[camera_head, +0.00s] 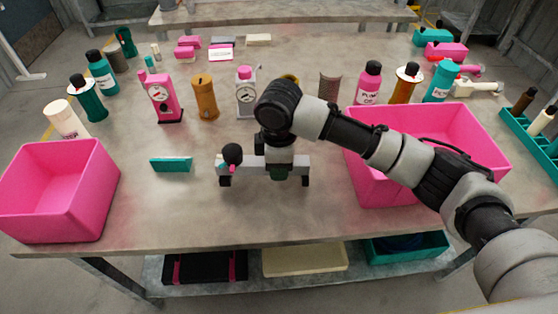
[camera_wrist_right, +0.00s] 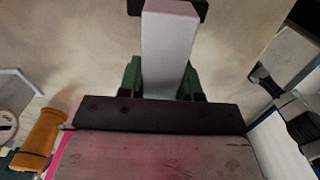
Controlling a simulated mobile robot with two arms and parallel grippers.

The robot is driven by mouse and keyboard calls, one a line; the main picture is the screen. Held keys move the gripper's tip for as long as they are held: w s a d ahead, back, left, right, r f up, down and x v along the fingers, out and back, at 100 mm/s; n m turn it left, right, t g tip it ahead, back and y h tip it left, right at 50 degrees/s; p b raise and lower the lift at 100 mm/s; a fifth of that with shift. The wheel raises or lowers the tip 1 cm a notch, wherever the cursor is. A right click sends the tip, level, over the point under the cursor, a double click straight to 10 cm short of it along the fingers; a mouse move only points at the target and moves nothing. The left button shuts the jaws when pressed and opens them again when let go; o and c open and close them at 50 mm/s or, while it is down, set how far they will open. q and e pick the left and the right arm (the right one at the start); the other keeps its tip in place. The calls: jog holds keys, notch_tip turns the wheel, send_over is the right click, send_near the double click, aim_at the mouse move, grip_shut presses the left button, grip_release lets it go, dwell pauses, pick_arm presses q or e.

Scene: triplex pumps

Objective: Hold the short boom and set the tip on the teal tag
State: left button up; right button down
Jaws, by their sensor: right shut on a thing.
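A light grey bar, which I take for the short boom (camera_head: 248,162), is low over the table's front middle, with dark blocks at both ends. A black ball with a bit of pink (camera_head: 232,154) sits at its left part. My right gripper (camera_head: 279,172) comes down from above and is shut on the bar. In the right wrist view the bar (camera_wrist_right: 167,45) runs between the green fingertips of the gripper (camera_wrist_right: 162,82). I cannot tell whether the bar touches the table. A flat teal piece, likely the teal tag (camera_head: 171,164), lies left of the bar, apart from it. My left gripper is not in view.
A pink bin (camera_head: 62,190) stands at the left and another pink bin (camera_head: 475,137) at the right, partly behind my right arm. Several bottles, a pink gauge body (camera_head: 162,98) and an orange cylinder (camera_head: 205,97) stand behind. The table front is clear.

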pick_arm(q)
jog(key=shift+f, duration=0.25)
pick_arm(e)
jog(key=shift+f, duration=1.15)
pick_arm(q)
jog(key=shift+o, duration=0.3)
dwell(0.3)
